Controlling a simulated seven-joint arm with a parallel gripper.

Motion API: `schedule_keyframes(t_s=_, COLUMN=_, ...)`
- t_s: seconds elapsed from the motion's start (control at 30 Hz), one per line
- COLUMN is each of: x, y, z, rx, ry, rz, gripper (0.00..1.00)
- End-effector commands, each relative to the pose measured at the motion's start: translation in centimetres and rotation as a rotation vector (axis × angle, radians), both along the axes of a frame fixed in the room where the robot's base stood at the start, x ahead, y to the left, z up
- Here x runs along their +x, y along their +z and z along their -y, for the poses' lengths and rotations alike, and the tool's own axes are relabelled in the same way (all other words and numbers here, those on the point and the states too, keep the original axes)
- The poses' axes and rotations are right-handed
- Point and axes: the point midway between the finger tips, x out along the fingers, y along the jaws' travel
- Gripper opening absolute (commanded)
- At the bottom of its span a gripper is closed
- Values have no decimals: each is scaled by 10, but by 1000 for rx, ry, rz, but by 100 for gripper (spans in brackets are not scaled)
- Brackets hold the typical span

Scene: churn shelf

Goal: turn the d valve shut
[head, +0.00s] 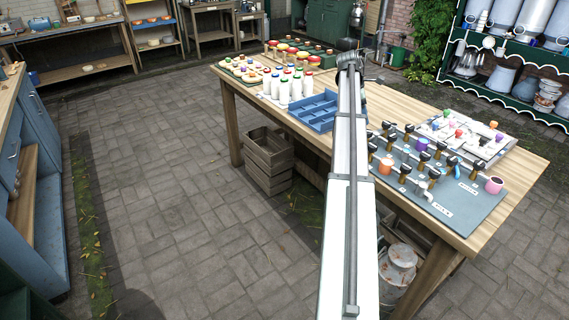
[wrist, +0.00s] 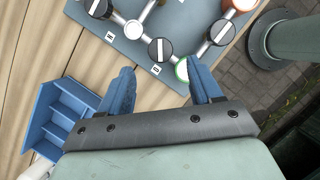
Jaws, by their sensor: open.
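The grey valve board (head: 464,209) lies on the right half of the wooden table in the head view, with several black-handled valves on it. Its labels are too small to read, so I cannot tell which valve is d. In the wrist view the board (wrist: 122,52) fills the top. A round black valve handle (wrist: 160,48) with a white bar is just beyond and between my fingers. Other handles (wrist: 222,32) and (wrist: 98,8) sit to its right and left. My gripper (wrist: 160,82) is open and empty, its blue fingers apart, touching no handle that I can see.
A blue divided tray (head: 318,112) stands left of the board; white bottles (head: 284,90) stand beside it. A white-and-green cap (wrist: 182,70) is close to my right finger.

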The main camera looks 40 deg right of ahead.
Motion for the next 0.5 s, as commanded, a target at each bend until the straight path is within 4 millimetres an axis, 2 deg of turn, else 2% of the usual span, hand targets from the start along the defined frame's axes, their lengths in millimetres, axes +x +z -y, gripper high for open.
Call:
schedule_keyframes(t_s=0.43, x=21, y=68, z=-19, rx=0, ry=-1, rz=0, gripper=64)
schedule_keyframes(t_s=0.47, x=22, y=69, z=-22, rx=0, ry=-1, rz=1, gripper=64)
schedule_keyframes(t_s=0.5, x=23, y=60, z=-28, rx=1, ry=-5, rz=3, gripper=64)
